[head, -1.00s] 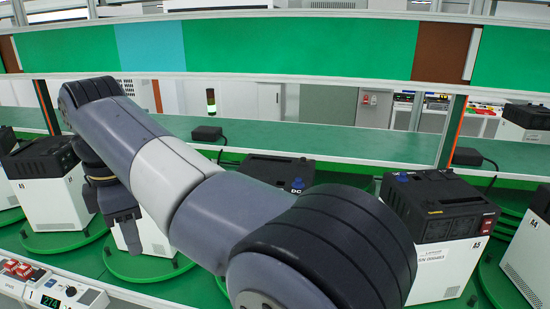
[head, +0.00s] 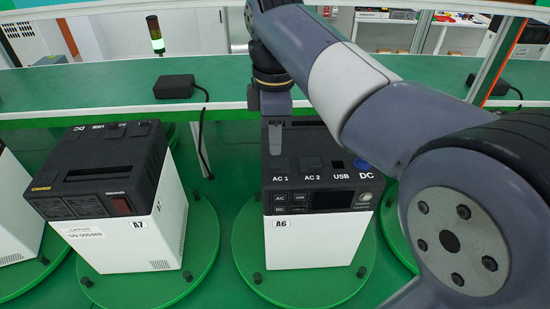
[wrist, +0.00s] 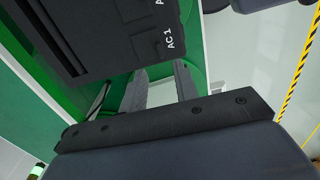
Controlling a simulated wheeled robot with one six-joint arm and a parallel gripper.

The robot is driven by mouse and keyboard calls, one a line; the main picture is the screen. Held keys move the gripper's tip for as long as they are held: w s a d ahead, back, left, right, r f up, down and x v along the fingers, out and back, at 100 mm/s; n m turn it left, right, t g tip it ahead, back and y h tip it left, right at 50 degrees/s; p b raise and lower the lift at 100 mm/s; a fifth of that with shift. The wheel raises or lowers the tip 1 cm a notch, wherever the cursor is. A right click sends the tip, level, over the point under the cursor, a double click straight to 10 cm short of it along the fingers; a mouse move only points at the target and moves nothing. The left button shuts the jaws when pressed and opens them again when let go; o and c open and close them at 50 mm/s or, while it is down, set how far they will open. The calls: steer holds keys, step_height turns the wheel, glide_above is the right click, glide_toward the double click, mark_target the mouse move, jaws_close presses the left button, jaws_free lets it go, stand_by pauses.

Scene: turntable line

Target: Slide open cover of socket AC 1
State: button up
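The power unit A6 (head: 320,240) is a white box with a black top and stands on a green round turntable (head: 250,262). Its top carries the labels AC 1 (head: 281,180), AC 2, USB and DC, with a blue cap (head: 362,164) by DC. My gripper (head: 275,148) points down at the left part of the top, just behind the AC 1 label, and partly hides the AC 1 cover. Whether it touches the top cannot be told. In the wrist view my gripper (wrist: 162,88) shows two fingers apart with nothing between them, beside the AC 1 label (wrist: 172,40).
Another unit, A7 (head: 145,225), stands on its own turntable at the left. A green shelf (head: 90,88) with a black adapter (head: 180,87) runs behind. My arm covers the right side of the view. Green floor shows between the turntables.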

mark_target(276, 166)
step_height(276, 166, down, 6)
steer(key=shift+d+f, duration=0.1)
steer(key=shift+f, duration=0.15)
steer(key=shift+c, duration=0.6)
jaws_close()
